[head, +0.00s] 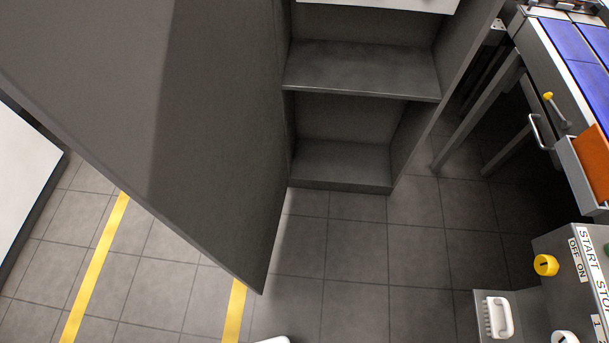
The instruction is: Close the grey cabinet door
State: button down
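The grey cabinet (441,95) stands at the top middle of the head view, with its shelves exposed. Its grey door (215,130) is swung wide open toward me and to the left, and fills much of the upper left. The door's lower corner hangs over the tiled floor. No handle shows on the visible face of the door. My gripper is not identifiable in the view. A small white rounded piece at the bottom edge is mostly cut off, and I cannot tell what it is.
At right are a conveyor with a blue belt (570,45), an orange panel (592,160) and a control box with a yellow knob (545,265). A white panel (22,175) stands at far left. Tiled floor (350,255) with yellow lines is clear before the cabinet.

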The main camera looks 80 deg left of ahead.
aim_at(176, 104)
jog(key=l+z, duration=0.15)
jog(key=z, duration=0.35)
jog(key=l+u, duration=0.1)
jog(key=u, duration=0.85)
jog(key=k+l+u, duration=0.1)
jog(key=u, duration=0.35)
jog(key=k+u, duration=0.1)
jog(key=u, duration=0.4)
jog(key=i+u, duration=0.15)
jog(key=u, duration=0.15)
jog(key=i+u, duration=0.1)
jog(key=u, duration=0.15)
jog(key=i, duration=0.2)
jog(key=k+j+u, duration=0.3)
jog(key=j, duration=0.25)
